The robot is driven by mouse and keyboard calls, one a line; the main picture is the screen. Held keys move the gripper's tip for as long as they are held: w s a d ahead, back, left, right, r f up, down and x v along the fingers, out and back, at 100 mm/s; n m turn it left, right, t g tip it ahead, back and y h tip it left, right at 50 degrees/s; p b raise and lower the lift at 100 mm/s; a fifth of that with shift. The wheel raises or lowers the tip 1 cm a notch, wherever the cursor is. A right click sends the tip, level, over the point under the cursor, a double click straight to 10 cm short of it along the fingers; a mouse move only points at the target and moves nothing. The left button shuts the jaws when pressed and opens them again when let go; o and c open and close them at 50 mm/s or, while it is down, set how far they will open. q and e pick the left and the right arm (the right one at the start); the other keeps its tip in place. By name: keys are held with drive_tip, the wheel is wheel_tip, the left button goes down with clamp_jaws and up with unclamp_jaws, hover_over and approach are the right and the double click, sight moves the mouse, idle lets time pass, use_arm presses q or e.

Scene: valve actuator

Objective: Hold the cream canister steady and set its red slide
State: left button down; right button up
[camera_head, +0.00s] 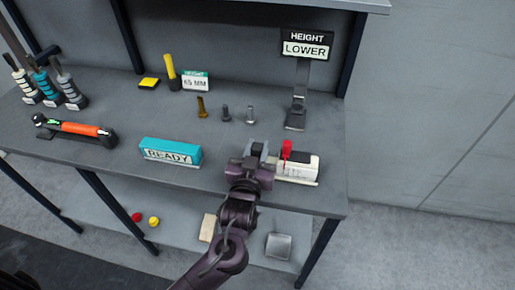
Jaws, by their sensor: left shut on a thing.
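The cream canister (298,171) lies on the bench near its front right edge, with a dark patch on top and small lettering on its front. Its red slide (286,149) stands up from the top near the left end. My left gripper (263,156) is at the canister's left end and is shut on it; the gripper body hides that end and the exact finger contact. My right gripper is not in view.
A teal READY block (170,152) stands left of my gripper. A HEIGHT LOWER sign (306,44) stands behind the canister. Several bolts (225,113) stand mid-bench. An orange-handled tool (80,128) lies at left. Bench right of the canister is clear.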

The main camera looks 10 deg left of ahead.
use_arm(q)
drive_tip(key=c, duration=1.1)
unclamp_jaws()
drive_tip(key=s, duration=1.2)
